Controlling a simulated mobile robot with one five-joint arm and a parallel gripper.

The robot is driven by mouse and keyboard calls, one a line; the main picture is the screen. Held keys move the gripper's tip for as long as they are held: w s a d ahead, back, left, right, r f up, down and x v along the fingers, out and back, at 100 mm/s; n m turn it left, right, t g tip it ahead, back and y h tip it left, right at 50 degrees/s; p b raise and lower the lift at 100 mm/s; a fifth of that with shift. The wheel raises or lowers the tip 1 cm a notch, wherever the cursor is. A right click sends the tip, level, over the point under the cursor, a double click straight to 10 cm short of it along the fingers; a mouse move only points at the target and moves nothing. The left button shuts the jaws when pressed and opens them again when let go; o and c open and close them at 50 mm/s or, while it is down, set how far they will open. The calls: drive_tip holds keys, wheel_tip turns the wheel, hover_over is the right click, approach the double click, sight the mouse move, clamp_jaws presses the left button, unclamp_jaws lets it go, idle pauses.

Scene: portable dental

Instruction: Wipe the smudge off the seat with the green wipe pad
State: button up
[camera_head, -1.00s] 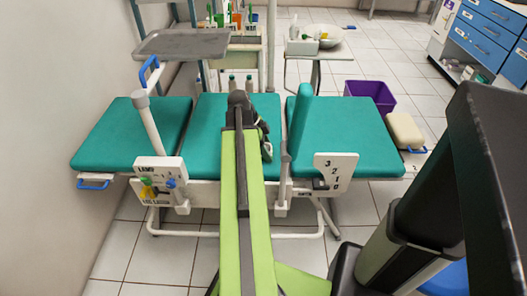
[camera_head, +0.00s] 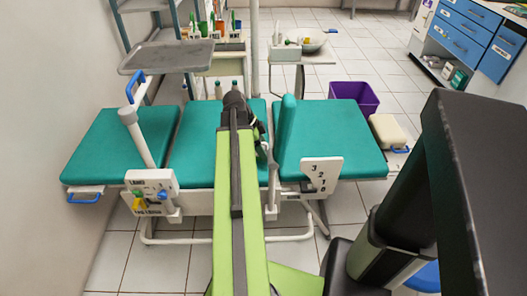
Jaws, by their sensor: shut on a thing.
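The dental chair's teal seat surface shows as a left cushion (camera_head: 110,150), a middle cushion (camera_head: 195,140) and a right cushion (camera_head: 335,150). My gripper (camera_head: 262,148) is over the right side of the middle cushion, beside the upright teal pad (camera_head: 286,125). My green arm hides part of it and much of the middle cushion. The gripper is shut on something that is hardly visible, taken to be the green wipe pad. I cannot make out the pad's outline or whether it touches the cushion. No smudge shows on the visible teal surfaces.
A grey tray (camera_head: 168,56) stands above the chair at the back left. A purple bin (camera_head: 354,96) and a cream headrest (camera_head: 388,130) are on the right. Open floor lies right of the chair.

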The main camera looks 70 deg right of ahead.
drive_tip(key=shift+r+p, duration=0.75)
drive_tip(key=shift+r, duration=0.45)
wheel_tip(320, 180, up, 3)
drive_tip(key=p, duration=0.3)
drive_tip(key=shift+r, duration=0.1)
